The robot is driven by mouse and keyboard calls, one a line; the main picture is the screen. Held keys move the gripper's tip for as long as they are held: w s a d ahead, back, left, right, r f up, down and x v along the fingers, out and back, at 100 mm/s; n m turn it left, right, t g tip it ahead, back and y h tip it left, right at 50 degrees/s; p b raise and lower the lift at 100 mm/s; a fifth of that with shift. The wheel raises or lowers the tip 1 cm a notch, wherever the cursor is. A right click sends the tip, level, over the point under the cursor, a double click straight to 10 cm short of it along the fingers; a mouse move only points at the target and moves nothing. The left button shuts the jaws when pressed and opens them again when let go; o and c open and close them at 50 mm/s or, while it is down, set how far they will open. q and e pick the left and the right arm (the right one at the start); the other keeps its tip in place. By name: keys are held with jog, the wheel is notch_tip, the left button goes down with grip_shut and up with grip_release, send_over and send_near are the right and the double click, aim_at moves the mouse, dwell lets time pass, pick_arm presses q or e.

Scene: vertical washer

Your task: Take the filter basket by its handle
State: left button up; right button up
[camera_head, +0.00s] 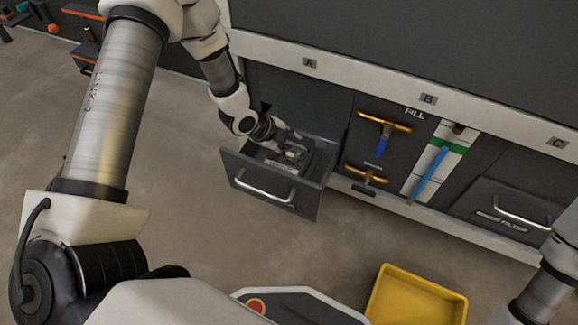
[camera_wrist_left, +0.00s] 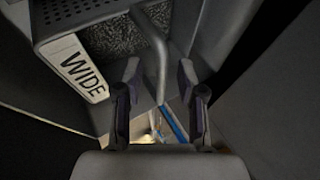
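The filter basket (camera_wrist_left: 55,35) is a dark grey perforated tray with dark, fuzzy-looking contents and a white label reading WIDE (camera_wrist_left: 80,67). Its handle (camera_wrist_left: 157,50), a grey bent bar, runs down between my left fingers in the left wrist view. My left gripper (camera_wrist_left: 159,78) is open, one finger on each side of the bar, with gaps visible. In the head view my left gripper (camera_head: 290,148) reaches down into the open drawer (camera_head: 308,205) below sign A, partly hiding the basket. My right forearm shows at the lower right; its gripper is out of frame.
The drawer front has a metal handle (camera_head: 263,187). To its right are orange T-handles (camera_head: 384,122), a white panel with a blue strip (camera_head: 428,172) and a closed FILTER drawer (camera_head: 505,212). A yellow bin (camera_head: 415,300) stands on the floor in front. Floor at left is clear.

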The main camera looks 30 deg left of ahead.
pick_arm(q)
jog(key=shift+r, duration=0.15)
grip_shut()
jog(key=shift+r, duration=0.1)
